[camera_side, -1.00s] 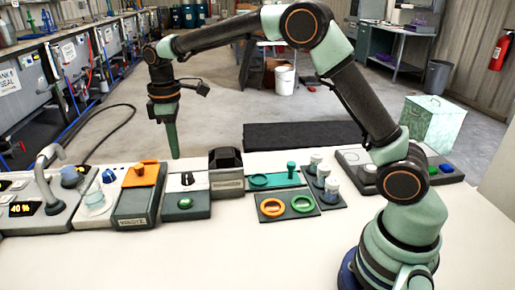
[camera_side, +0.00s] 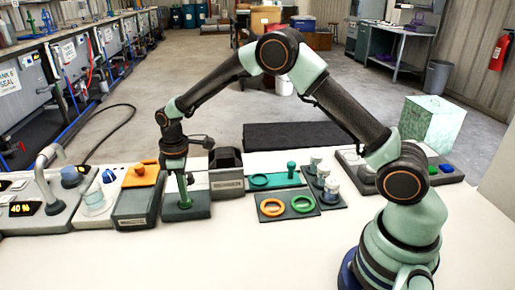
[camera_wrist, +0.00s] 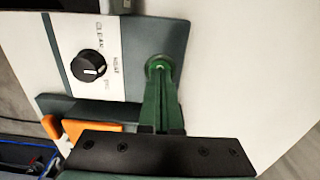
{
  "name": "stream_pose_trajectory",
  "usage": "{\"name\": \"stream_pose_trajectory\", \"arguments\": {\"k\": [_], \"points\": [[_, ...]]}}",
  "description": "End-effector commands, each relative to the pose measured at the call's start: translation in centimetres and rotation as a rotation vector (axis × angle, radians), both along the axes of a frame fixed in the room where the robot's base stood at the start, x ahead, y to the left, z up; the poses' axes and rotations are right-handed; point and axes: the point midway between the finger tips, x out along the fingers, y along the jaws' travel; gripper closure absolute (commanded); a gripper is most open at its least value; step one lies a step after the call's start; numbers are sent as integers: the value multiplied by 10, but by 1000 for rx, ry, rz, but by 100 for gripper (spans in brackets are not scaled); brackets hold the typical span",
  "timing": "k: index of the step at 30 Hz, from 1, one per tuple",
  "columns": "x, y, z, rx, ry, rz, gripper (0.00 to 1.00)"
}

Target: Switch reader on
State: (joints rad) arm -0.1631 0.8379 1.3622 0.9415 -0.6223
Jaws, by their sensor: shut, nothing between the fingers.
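My gripper (camera_side: 184,203) is shut and empty, pointing down at the front of a dark unit (camera_side: 203,209) with a white panel. In the wrist view the shut green fingers (camera_wrist: 158,75) end over the unit's round green button (camera_wrist: 157,61). The fingers hide most of the button, and I cannot tell whether it is pressed. Beside it, a black knob (camera_wrist: 89,67) with a white pointer mark sits on the white panel (camera_wrist: 105,45). The small lettering around the knob is hard to read. No label in view clearly says reader.
Right are a black-topped box (camera_side: 226,172), a teal tray (camera_side: 275,180) and orange and green rings. The table's front (camera_side: 200,260) is clear.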

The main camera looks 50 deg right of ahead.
Motion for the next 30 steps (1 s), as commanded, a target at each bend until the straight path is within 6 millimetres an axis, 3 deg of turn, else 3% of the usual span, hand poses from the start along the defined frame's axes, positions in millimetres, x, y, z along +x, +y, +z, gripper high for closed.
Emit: {"name": "stream_pose_trajectory", "arguments": {"k": [14, 21, 30], "points": [[0, 0, -7, -1, 1, 0, 100], [-1, 0, -27, -1, 2, 0, 100], [-2, 0, -26, -1, 5, 1, 100]]}}
